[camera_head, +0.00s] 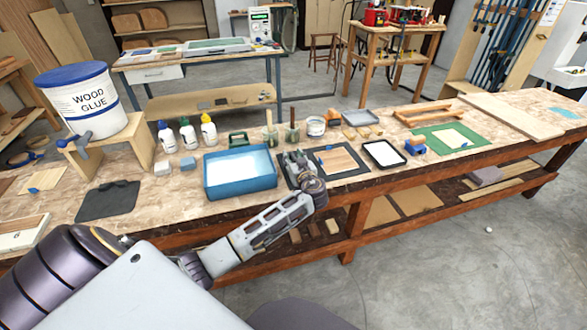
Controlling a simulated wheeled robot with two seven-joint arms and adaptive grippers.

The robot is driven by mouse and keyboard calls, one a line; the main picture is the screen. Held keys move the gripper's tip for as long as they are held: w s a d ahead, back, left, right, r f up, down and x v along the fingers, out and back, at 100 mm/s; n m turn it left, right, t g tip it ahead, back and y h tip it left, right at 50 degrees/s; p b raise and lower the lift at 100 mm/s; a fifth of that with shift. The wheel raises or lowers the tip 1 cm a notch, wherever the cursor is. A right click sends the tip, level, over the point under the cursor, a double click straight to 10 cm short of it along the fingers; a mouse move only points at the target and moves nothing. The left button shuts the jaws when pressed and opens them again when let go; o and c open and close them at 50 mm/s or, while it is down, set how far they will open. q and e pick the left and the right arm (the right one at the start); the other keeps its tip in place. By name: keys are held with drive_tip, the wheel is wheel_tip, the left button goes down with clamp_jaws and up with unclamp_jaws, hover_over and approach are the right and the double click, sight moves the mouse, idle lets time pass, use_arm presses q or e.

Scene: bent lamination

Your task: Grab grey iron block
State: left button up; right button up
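My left arm reaches in from the lower left, and its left gripper (297,165) is low over the workbench (228,215), just right of the blue tray (238,188). The gripper's fingers are dark and small here, over the left edge of a dark mat with a wooden board (338,160). I cannot tell whether they are open or shut. I cannot make out a grey iron block for sure; the gripper may hide it. A small blue-grey block (188,163) and a whitish block (162,168) lie left of the tray. My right gripper is not in view.
A wood glue bucket (77,98) stands on a wooden stand at the left, near several glue bottles (188,134). A white-topped black tray (384,154) and a green mat (446,139) lie to the right. Jars (292,134) stand behind the gripper.

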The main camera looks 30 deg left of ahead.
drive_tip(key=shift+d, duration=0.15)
use_arm(q)
clamp_jaws()
drive_tip(key=shift+r, duration=0.15)
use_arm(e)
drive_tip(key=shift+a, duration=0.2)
